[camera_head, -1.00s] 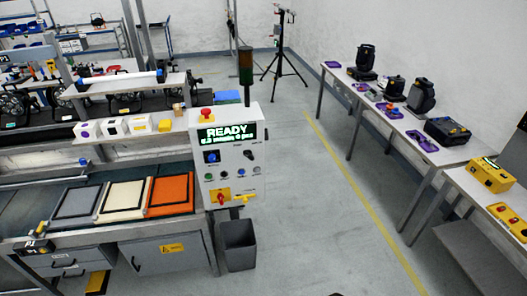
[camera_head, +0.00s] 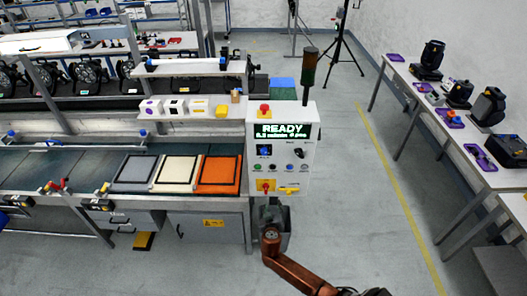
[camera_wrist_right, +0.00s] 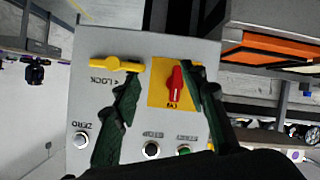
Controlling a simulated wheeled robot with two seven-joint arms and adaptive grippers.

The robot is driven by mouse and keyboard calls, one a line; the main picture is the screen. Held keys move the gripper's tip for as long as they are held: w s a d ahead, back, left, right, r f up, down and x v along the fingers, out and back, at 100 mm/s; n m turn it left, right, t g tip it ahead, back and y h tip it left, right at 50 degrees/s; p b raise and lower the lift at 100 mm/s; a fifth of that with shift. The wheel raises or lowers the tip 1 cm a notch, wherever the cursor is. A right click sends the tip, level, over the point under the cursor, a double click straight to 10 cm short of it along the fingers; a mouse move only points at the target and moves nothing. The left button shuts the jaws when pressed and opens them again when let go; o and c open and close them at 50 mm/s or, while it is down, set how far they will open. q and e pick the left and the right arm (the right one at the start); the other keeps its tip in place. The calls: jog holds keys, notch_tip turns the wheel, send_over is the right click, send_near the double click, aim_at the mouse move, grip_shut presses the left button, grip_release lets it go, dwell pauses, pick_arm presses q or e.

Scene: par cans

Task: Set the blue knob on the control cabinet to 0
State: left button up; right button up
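The control cabinet (camera_head: 310,150) is a white panel with a lit READY display. Its blue knob (camera_head: 265,150) sits below the display at left, with a dark knob (camera_head: 300,153) to its right. The blue knob does not show in the right wrist view. My right gripper (camera_head: 272,206) is low in front of the cabinet, below the panel. In the right wrist view its dark green fingers (camera_wrist_right: 163,100) are apart, with nothing held, around the picture of the panel's lower part. My left gripper is not in view.
On the panel's lower part are a red switch (camera_wrist_right: 174,86) on a yellow plate, a yellow lock handle (camera_wrist_right: 116,64) and small buttons. A grey bin stands behind my right gripper.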

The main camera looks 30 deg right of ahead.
jog(key=w+a+r+m+t+h+p, duration=0.1)
jog(key=w+r, duration=0.1)
jog(key=r, duration=0.6)
jog(key=w+a+r+m+t+h, duration=0.1)
jog(key=w+r+t, duration=0.1)
jog(key=r, duration=0.6)
jog(key=m+t+h+p, duration=0.1)
jog(key=m, duration=0.1)
send_near(264, 154)
jog(key=w, duration=0.1)
jog(key=p+x, duration=0.2)
jog(key=x, duration=0.5)
jog(key=shift+d+r, duration=0.2)
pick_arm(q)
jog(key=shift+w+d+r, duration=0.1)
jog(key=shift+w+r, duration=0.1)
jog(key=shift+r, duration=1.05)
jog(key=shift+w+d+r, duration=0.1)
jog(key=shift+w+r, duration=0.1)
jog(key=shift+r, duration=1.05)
pick_arm(e)
jog(key=shift+w+d+f, duration=0.1)
jog(key=shift+w+d, duration=0.2)
jog(key=shift+w, duration=0.05)
grip_shut()
